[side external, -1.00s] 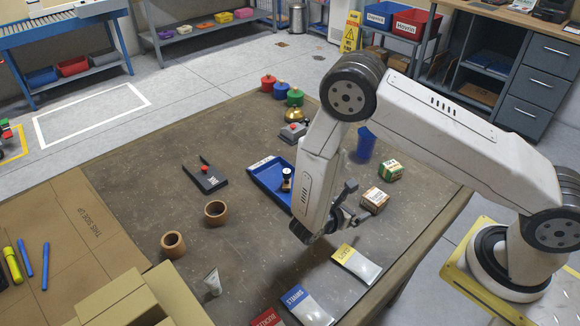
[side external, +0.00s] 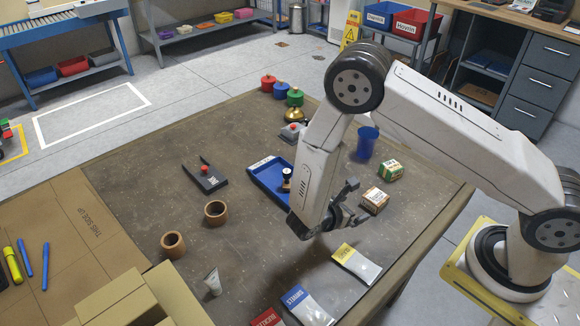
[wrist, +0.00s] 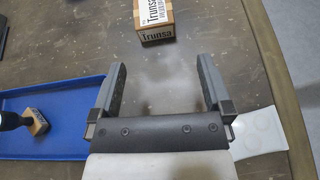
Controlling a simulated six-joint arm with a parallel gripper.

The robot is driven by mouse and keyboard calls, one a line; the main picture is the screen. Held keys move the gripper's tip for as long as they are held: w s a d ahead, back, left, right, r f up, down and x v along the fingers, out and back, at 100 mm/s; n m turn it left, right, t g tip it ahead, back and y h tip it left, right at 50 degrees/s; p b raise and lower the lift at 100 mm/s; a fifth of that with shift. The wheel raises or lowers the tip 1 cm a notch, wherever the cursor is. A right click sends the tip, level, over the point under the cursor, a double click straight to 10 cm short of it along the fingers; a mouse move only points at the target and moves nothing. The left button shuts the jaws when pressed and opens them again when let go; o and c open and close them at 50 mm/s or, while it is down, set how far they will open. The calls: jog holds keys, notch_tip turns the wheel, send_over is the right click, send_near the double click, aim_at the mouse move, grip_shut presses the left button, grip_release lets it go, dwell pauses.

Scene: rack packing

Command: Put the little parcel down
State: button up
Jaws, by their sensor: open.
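A small brown-and-white box (side external: 375,200), the likely little parcel, stands on the table just right of my gripper (side external: 357,204). In the wrist view this box (wrist: 153,18) lies beyond the fingertips, with dark "Trunsa" lettering on its face. My gripper (wrist: 162,72) is open, with bare tabletop between its fingers. It is close to the box but apart from it.
A blue tray (side external: 262,180) holding a stamp (wrist: 35,121) lies left of my gripper. A blue cup (side external: 367,143) stands behind. Flat packets, including a yellow-ended one (side external: 357,264), lie in front.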

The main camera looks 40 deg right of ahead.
jog(key=shift+s+r+m+g+y, duration=0.2)
jog(key=shift+r+m+g+y, duration=0.1)
jog(key=shift+r+m, duration=0.2)
jog(key=s+a+r+m+t+y, duration=0.1)
jog(key=s+r+m+t+y, duration=0.1)
jog(key=r+m+y, duration=0.4)
jog(key=s+a+r+m+t+y, duration=0.1)
jog(key=s+r+m+y, duration=0.1)
jog(key=r+m+y, duration=0.4)
notch_tip(320, 180, up, 4)
jog(key=m, duration=0.4)
jog(key=shift+f+t, duration=0.15)
jog(key=shift+t, duration=0.25)
